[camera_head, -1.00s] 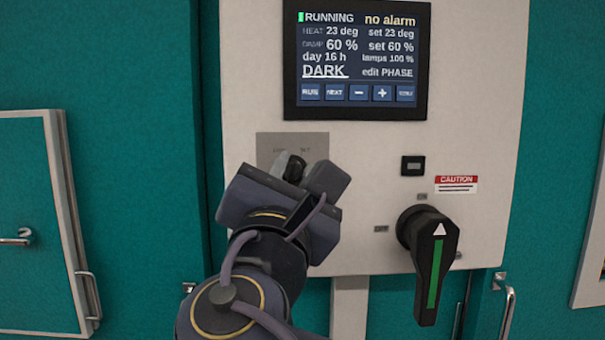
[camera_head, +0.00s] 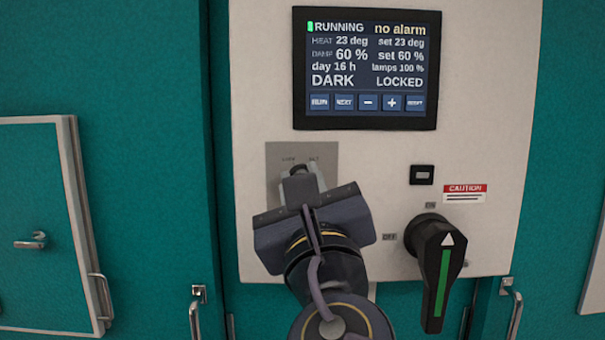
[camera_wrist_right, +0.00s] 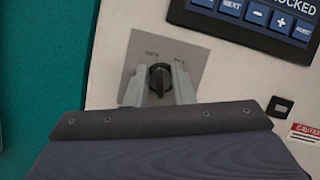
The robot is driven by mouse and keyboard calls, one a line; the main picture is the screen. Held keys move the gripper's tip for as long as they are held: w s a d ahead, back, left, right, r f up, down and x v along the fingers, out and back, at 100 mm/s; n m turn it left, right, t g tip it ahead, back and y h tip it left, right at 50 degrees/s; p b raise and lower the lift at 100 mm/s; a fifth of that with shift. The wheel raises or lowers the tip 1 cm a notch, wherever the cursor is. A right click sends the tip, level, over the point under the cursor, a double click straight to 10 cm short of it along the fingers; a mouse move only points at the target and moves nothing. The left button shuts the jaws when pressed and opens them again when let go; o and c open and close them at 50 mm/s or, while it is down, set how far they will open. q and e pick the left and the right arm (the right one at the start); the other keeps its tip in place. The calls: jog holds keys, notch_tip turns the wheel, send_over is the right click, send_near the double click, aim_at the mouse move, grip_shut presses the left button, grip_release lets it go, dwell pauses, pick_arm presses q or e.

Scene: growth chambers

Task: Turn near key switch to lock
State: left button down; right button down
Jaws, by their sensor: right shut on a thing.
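The key switch is a small black knob (camera_wrist_right: 159,78) on a grey metal plate (camera_head: 274,160) below the screen. My right gripper (camera_head: 300,190) reaches the plate from below, and its two grey fingers stand either side of the knob, shut on it. In the right wrist view the fingers (camera_wrist_right: 158,90) flank the knob and the plate's small labels show above it. The screen (camera_head: 367,68) reads RUNNING, no alarm, DARK and LOCKED. My left gripper is not in view.
A large black rotary handle (camera_head: 437,265) with a green stripe is right of my right gripper, marked ON and OFF. A small black square fitting (camera_head: 422,175) and a red caution label (camera_head: 465,193) are above it. Teal doors with metal handles (camera_head: 196,313) flank the panel.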

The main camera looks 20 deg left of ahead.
jog(key=shift+n+g+y+p, duration=0.5)
jog(key=shift+n+y+p, duration=0.1)
jog(key=shift+n, duration=0.8)
jog(key=c, duration=1.6)
grip_release()
jog(key=b+v, duration=0.2)
jog(key=v, duration=0.6)
jog(key=shift+a, duration=0.1)
jog(key=shift+w, duration=0.1)
